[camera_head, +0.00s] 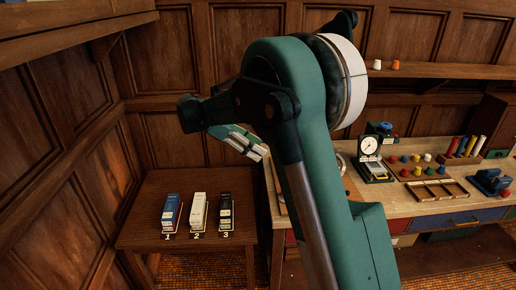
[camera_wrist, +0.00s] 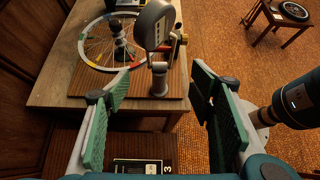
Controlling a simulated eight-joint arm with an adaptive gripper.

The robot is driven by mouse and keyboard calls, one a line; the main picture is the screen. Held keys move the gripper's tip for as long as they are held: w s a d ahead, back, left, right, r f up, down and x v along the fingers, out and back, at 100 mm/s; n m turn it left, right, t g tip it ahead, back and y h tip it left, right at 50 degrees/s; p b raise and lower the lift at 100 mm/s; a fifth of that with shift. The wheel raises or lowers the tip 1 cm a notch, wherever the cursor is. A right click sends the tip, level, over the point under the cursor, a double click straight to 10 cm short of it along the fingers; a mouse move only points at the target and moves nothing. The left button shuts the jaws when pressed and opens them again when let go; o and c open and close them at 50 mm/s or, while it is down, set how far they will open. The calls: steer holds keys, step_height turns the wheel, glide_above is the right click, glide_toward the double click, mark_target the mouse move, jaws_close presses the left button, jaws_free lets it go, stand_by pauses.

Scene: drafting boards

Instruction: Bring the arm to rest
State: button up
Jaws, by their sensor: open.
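My gripper (camera_head: 246,144) is in the air, above and between the small side table (camera_head: 150,240) and the long workbench. In the wrist view my gripper (camera_wrist: 160,100) has its two green-padded fingers wide apart, with nothing held between them. My teal arm stands folded across the middle of the head view and hides part of the bench. In the wrist view, part of a dark box (camera_wrist: 138,166) beside the number 3 shows low between the fingers.
A blue box (camera_head: 171,212), a white box (camera_head: 198,212) and a black box (camera_head: 225,212) stand apart on the side table. The workbench (camera_head: 420,206) carries a dial scale (camera_head: 370,150), coloured knobs and a divided tray. A spoked wheel (camera_wrist: 112,40) lies on the bench.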

stand_by(0.3)
steer(key=s+d+r+m+t+y, duration=0.1)
steer(key=s+d+r+m+y, duration=0.2)
steer(key=s, duration=0.4)
steer(key=s+d+m+t+y+b, duration=0.1)
steer(key=s+d+m+t+y, duration=0.2)
steer(key=s, duration=0.4)
steer(key=s+d+r+m+y, duration=0.2)
steer(key=s+d+m, duration=0.25)
steer(key=s, duration=0.25)
steer(key=s+d+f+m+t+y, duration=0.1)
steer(key=s+f+m, duration=0.1)
steer(key=s, duration=0.5)
steer(key=s+d+f+m+t, duration=0.1)
steer(key=s+d+f+m, duration=0.1)
steer(key=s, duration=0.5)
steer(key=s+d+f+m+t+y, duration=0.1)
steer(key=s+d+f+m, duration=0.1)
steer(key=s, duration=0.6)
steer(key=shift+d+f+m+y, duration=0.2)
steer(key=shift+f+m+y, duration=0.1)
steer(key=shift+f+m, duration=0.6)
steer(key=shift+s+f, duration=0.1)
